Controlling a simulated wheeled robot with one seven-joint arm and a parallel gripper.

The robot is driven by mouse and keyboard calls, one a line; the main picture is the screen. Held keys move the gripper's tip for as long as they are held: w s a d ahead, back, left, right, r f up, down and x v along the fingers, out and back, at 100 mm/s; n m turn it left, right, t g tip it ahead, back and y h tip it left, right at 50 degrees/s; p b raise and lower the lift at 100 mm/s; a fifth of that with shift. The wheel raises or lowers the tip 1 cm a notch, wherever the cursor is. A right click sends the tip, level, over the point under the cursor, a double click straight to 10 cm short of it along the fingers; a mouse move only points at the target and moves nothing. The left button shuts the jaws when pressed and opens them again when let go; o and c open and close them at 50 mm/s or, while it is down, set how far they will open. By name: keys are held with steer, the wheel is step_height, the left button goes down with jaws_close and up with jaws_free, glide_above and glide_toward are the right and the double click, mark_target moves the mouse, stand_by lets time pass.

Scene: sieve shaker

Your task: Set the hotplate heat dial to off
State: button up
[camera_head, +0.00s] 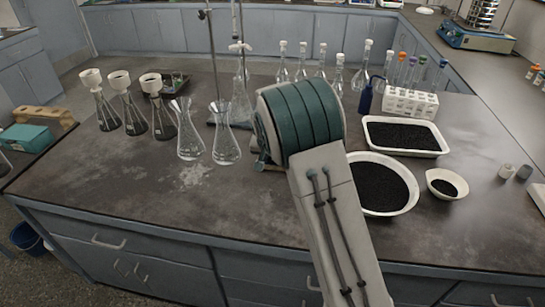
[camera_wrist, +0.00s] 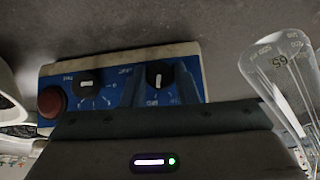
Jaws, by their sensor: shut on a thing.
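In the wrist view, the hotplate's blue control panel (camera_wrist: 112,88) fills the upper left and middle. It carries a left black dial (camera_wrist: 88,84), a right black dial (camera_wrist: 157,73) and a red round knob (camera_wrist: 52,101) at the left end. The lettering is too small to read surely, so I cannot tell which dial is heat. My gripper (camera_wrist: 161,84) has its dark fingers at the right dial, shut on it. A white pointer line shows on this dial. In the head view, my arm hides the gripper and most of the hotplate (camera_head: 257,146).
Glass flasks (camera_head: 224,148) stand just left of my arm; one flask (camera_wrist: 283,75) is close on the right in the wrist view. A white bowl of dark grains (camera_head: 409,207) and a tray (camera_head: 437,150) lie right of my arm. The bench front left is clear.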

steer(key=n+h, duration=0.2)
steer(key=shift+a+f+h, duration=0.1)
steer(key=shift+a+h, duration=0.2)
steer(key=n+h+b, duration=0.2)
steer(key=h, duration=0.1)
steer(key=shift+a+f+n, duration=0.2)
steer(key=shift+n, duration=0.2)
steer(key=n+h+b, duration=0.2)
steer(key=n+h, duration=0.1)
steer(key=shift+a+f+t+b, duration=0.2)
steer(key=shift+t+b, duration=0.1)
steer(key=shift+t, duration=0.1)
steer(key=n+t+h+b, duration=0.2)
steer(key=n, duration=0.1)
steer(key=shift+s, duration=0.1)
steer(key=shift+n+h, duration=0.3)
steer(key=shift+h, duration=0.1)
steer(key=o, duration=1)
steer(key=v, duration=1.3)
steer(key=shift+s+a+b, duration=0.25)
steer(key=shift+b, duration=0.05)
